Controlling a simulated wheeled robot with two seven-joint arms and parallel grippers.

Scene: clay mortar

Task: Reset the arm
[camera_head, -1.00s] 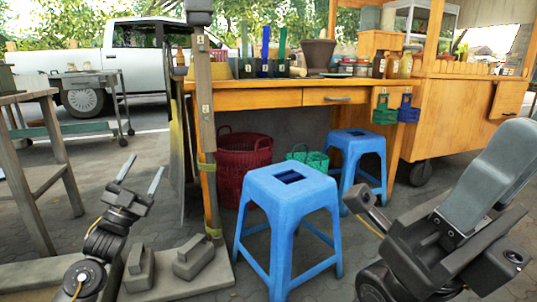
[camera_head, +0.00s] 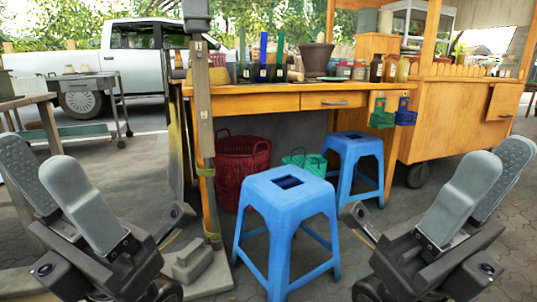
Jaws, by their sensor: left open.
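My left gripper (camera_head: 36,158) is at the lower left of the head view, close to the camera. Its two broad grey fingers point up and stand apart, with nothing between them. My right gripper (camera_head: 499,157) is at the lower right in a near mirror pose. Its two grey fingers also point up, apart and empty. Both arms are folded close in front of me, and neither gripper touches anything.
A blue stool (camera_head: 285,215) stands between my arms, with another blue stool (camera_head: 357,150) behind it. A wooden table (camera_head: 262,102) holds a clay mortar (camera_head: 317,58), pestles and jars. A post (camera_head: 203,130) rises from a grey base. A red basket (camera_head: 242,160) sits under the table.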

